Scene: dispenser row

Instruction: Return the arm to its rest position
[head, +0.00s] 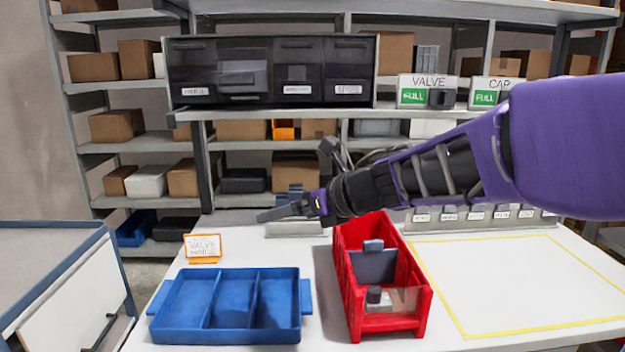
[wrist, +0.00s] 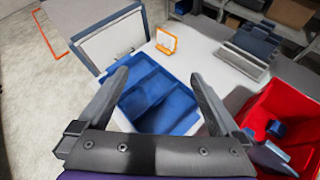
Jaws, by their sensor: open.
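My arm reaches in from the right in the head view, with my gripper (head: 283,210) above the back of the white table, pointing left. In the wrist view my gripper (wrist: 158,78) has its two fingers spread wide, with nothing between them. The blue tray (head: 226,337) lies below it at the front left of the table; its three compartments look empty. The tray shows beyond the fingers in the wrist view (wrist: 160,98). The red bin (head: 418,318) stands right of the tray, below my forearm, holding a blue-grey block (head: 373,265) and a small dark piece (head: 374,294).
An orange-framed sign (head: 203,247) stands behind the tray. A yellow outline (head: 437,297) marks a bare area at right. A dark drawer unit (head: 270,95) and signs for valve (head: 428,91) and cap (head: 497,92) are on the shelf behind. A side table (head: 60,235) stands left.

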